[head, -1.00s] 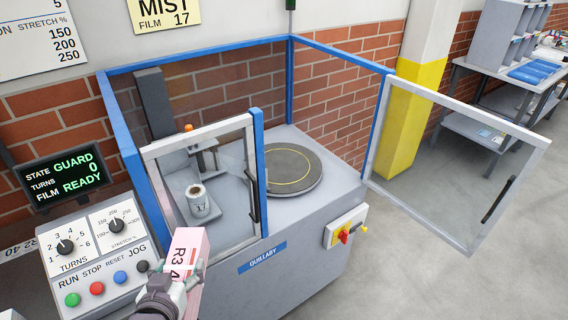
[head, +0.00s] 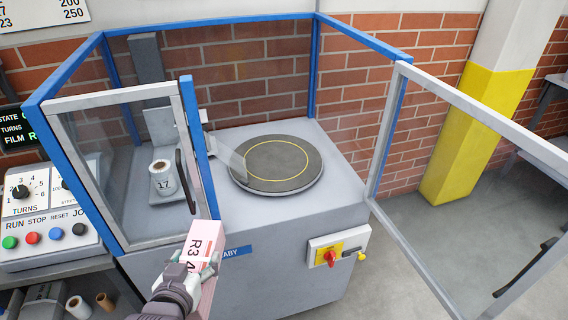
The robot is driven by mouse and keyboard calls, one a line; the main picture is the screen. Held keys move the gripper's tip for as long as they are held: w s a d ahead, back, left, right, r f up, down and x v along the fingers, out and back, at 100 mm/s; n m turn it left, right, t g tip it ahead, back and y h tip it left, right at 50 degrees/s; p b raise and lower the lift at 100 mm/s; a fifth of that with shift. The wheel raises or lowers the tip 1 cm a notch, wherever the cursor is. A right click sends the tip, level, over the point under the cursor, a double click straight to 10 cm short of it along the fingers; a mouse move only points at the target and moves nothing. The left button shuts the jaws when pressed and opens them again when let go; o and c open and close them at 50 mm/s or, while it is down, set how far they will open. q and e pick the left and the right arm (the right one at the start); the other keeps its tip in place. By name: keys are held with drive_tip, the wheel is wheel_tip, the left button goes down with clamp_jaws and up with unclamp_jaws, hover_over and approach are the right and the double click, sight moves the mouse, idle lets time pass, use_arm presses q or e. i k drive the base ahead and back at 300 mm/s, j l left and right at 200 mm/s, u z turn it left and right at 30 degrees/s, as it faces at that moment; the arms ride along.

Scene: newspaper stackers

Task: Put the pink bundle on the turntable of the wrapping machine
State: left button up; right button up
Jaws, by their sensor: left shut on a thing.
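The pink bundle (head: 203,243), marked "R3 4", is held by my left gripper (head: 207,267), which is shut on it. Bundle and gripper are in front of the wrapping machine (head: 290,248), close to the closed left door panel's lower right corner. The round dark grey turntable (head: 277,163) with a yellow ring lies on the machine's bed, farther back and to the right of the bundle. It looks empty. My right gripper is not in view.
The right guard door (head: 485,130) stands swung open to the right. The left door panel (head: 130,165) covers a film roll (head: 162,178). A switch box (head: 338,248) is on the machine's front. The control panel (head: 45,215) is at the left. The front opening before the turntable is clear.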

sight(276, 159)
drive_tip(key=i+l+z, duration=0.2)
drive_tip(key=i+l, duration=0.2)
drive_tip(key=i+l+z, duration=0.25)
drive_tip(key=i, duration=0.25)
